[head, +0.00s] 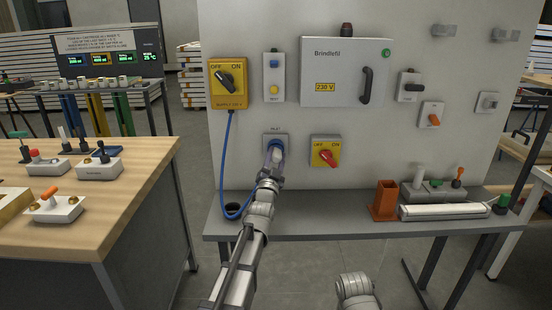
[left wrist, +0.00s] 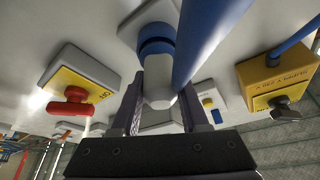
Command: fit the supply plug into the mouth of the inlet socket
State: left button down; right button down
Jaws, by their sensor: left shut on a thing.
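The inlet socket (head: 268,137) is a grey plate on the white panel, under a small label. My left gripper (head: 275,153) is at its front, shut on the supply plug, which has a pale grey body (left wrist: 160,82) and a blue collar (left wrist: 156,46) in the left wrist view. The plug points toward the panel, close to the socket. The fingers and arm hide most of it in the head view, and I cannot tell how deep it sits in the mouth. A blue cable (head: 224,165) hangs from the yellow supply box (head: 228,84) and loops up behind my arm.
A red rotary switch on a yellow plate (head: 326,151) is just right of the socket. A grey cabinet (head: 345,72) is above. The shelf (head: 330,229) carries an orange holder (head: 385,200) and a white tube (head: 444,211) at right. A wooden workbench (head: 130,165) stands left.

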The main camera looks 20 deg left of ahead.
pick_arm(q)
jog(key=shift+w, duration=0.1)
jog(key=shift+c, duration=1.7)
grip_release()
jog(key=b+v, duration=0.2)
jog(key=v, duration=0.5)
jog(key=shift+s+b, duration=0.35)
jog(key=shift+s, duration=0.05)
jog(key=shift+f, duration=0.1)
jog(key=s+d, duration=0.1)
jog(key=s, duration=0.4)
jog(key=shift+s+d, duration=0.35)
jog(key=shift+s, duration=0.05)
